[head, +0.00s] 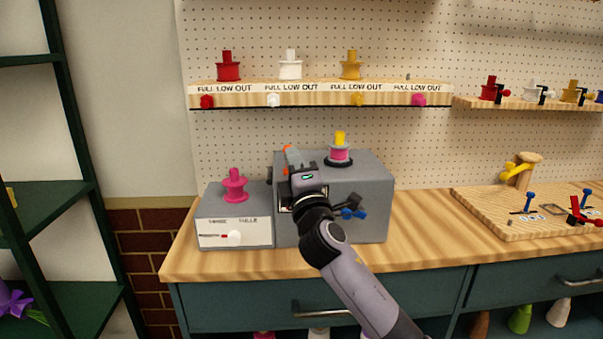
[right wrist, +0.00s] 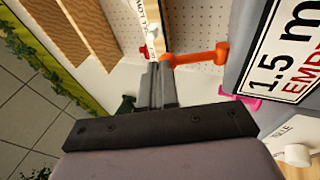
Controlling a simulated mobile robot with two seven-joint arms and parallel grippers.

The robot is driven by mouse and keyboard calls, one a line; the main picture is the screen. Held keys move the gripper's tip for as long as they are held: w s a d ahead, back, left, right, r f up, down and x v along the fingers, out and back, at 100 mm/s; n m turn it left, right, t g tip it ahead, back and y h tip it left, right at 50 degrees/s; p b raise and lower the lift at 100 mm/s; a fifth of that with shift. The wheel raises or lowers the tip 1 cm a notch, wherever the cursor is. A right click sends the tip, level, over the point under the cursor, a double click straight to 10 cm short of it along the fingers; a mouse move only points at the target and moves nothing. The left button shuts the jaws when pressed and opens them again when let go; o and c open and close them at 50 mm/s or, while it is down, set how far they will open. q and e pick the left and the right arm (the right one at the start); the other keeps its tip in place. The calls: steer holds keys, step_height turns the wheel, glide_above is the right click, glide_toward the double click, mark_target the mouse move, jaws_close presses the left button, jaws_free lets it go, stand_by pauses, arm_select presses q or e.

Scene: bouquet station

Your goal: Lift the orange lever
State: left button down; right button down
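The orange lever (head: 287,151) is at the upper left of the large grey machine (head: 350,200), mostly behind my right gripper (head: 297,160) in the head view. In the right wrist view the lever (right wrist: 196,58) is an orange bar with a thicker knob at its right end. Its left end meets the tips of my right gripper (right wrist: 159,68). The two fingers are close together and look shut, with the lever's end beside the tips rather than clearly between them. Whether they touch is hard to tell. My left gripper is in neither view.
A pink-and-yellow spool (head: 340,153) sits on top of the machine, and a blue lever (head: 350,210) is on its front. A smaller grey box (head: 234,220) with a pink spool (head: 235,186) stands left. A shelf (head: 320,96) with spools hangs above. The counter front is clear.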

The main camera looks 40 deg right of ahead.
steer(key=w+d+r, duration=0.1)
steer(key=w+r, duration=0.1)
steer(key=w, duration=0.1)
steer(key=shift+d+r+p, duration=0.25)
steer(key=shift+d+p, duration=0.1)
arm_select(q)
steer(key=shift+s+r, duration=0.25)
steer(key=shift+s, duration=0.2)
arm_select(e)
steer(key=shift+w+d+r, duration=0.25)
steer(key=shift+w+d, duration=0.15)
steer(key=shift+w, duration=0.2)
steer(key=shift+s, duration=0.1)
stand_by(0.5)
